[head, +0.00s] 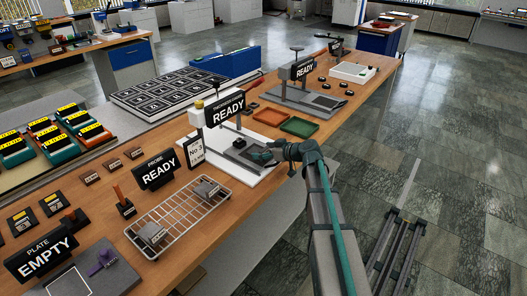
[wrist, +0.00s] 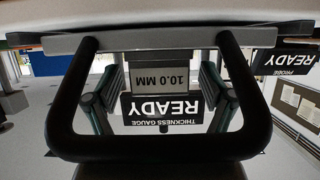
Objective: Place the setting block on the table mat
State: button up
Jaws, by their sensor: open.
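My gripper (head: 262,154) is at the thickness gauge in the head view, low over its base. In the wrist view, which is upside down, my gripper (wrist: 158,92) is open, with one finger on each side of a grey block marked 10.0 MM (wrist: 166,76), which looks like the setting block. I cannot tell whether the fingers touch it. In the head view a small dark piece (head: 239,142) sits on a dark grey pad beside my fingers. I cannot tell whether that pad is the table mat.
The thickness gauge sign READY (head: 228,107) stands just behind my gripper. A wire rack (head: 180,215) with grey blocks is at the front left. Green (head: 299,127) and orange (head: 268,117) trays lie behind. The probe sign (head: 158,170) stands to the left.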

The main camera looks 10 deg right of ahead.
jog(key=b+v, duration=0.3)
jog(key=v, duration=0.9)
